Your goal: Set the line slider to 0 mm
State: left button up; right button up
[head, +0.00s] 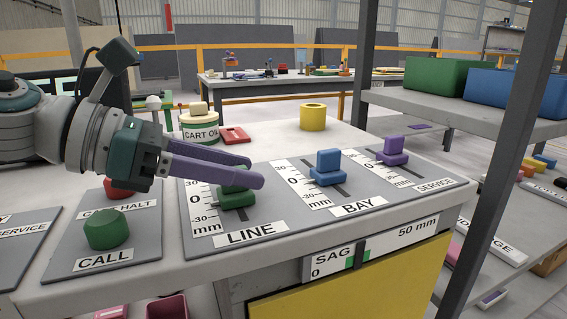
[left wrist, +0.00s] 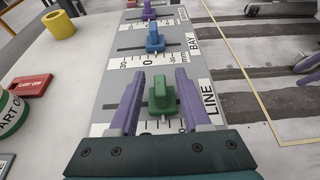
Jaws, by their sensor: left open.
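The line slider (head: 238,199) is a green knob on a grey panel above the LINE label (head: 251,234). It also shows in the left wrist view (left wrist: 162,96). Its white scale (head: 203,207) runs from 30 to -30 mm with 0 between; my fingers hide part of it and I cannot read the exact setting. My left gripper (head: 256,172) is open, with its purple fingers reaching over the green knob. In the left wrist view its fingers (left wrist: 161,92) stand on either side of the knob, with gaps visible.
The blue BAY slider (head: 328,168) and purple SERVICE slider (head: 391,151) stand farther along the panel. A green CALL button (head: 106,229) and red halt button (head: 119,187) are left. A SAG gauge (head: 370,246) is on the front edge. A yellow ring (head: 313,118) stands behind.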

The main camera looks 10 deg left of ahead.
pick_arm(q)
grip_shut()
dwell(0.4)
dwell(1.1)
